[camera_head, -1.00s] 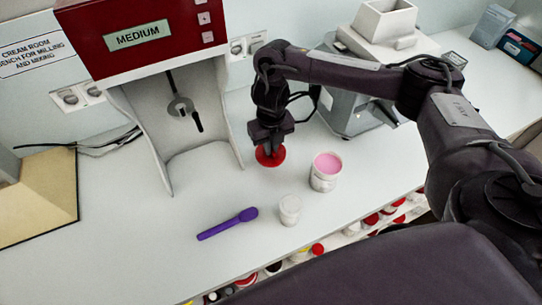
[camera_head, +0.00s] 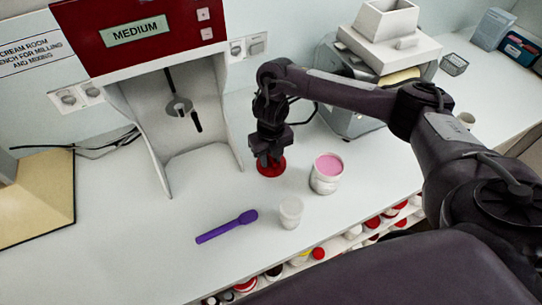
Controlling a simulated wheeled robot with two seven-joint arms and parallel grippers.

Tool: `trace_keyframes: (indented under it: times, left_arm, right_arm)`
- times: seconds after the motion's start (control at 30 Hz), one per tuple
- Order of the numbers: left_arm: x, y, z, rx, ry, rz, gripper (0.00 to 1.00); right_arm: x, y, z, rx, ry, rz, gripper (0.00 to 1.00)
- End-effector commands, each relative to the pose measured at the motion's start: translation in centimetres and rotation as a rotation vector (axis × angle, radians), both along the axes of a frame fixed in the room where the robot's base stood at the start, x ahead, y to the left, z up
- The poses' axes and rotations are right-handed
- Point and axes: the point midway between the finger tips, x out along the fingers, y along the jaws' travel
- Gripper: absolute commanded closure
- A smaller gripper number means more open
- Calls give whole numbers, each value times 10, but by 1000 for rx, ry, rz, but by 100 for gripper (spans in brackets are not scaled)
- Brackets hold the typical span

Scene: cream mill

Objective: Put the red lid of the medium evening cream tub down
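The red lid (camera_head: 271,170) is at the fingertips of my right gripper (camera_head: 270,160), at or just above the white bench. I cannot tell whether it touches the bench. The gripper points down and its fingers look closed about the lid's top. The open white tub with pink cream (camera_head: 326,178) stands upright just right of the lid, apart from it. My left gripper is out of view.
A small white tub (camera_head: 290,213) and a purple spatula (camera_head: 226,227) are in front. The red-topped mixer marked MEDIUM (camera_head: 168,110) stands behind left. A grey mill (camera_head: 350,118) stands behind right. Shelves with several tubs (camera_head: 318,253) lie below the front edge.

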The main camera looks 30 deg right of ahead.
Motion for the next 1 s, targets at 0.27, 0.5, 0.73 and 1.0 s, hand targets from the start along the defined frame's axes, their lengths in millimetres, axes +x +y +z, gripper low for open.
trace_keyframes:
  times: [0.27,0.5,0.73,1.0]
  left_arm:
    - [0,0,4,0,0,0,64]
    - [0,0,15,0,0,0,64]
    - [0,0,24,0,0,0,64]
    - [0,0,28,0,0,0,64]
  right_arm:
    - [-1,-2,4,-3,2,-2,70]
    - [2,-2,42,-4,-6,2,70]
    - [1,-1,86,-3,-5,1,70]
    - [0,-1,117,-2,-1,-1,70]
